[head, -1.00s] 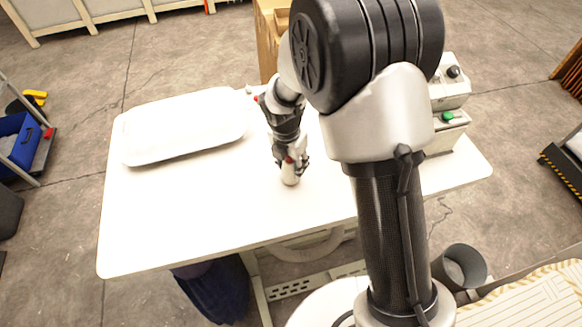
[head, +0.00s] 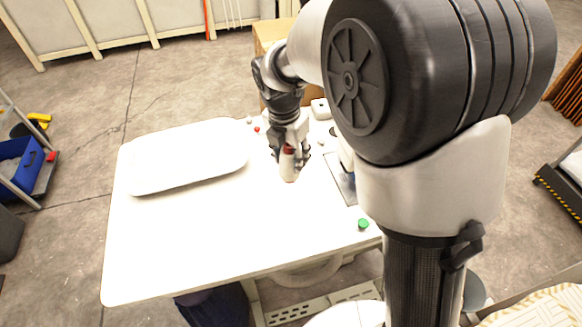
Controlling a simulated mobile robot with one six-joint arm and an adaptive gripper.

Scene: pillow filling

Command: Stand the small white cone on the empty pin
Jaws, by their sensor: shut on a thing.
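My gripper points down over the middle of the table and is shut on the cone. The cone's lower end is close to the tabletop. I cannot tell whether it touches. I cannot make out the empty pin; my arm hides much of the right side of the table.
A large white pillow (head: 185,157) lies on the left of the white table (head: 220,245). A dark grey plate (head: 341,180) and a small green-topped item (head: 363,224) show beside my arm. A cardboard box (head: 272,37) stands behind. The front left tabletop is clear.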

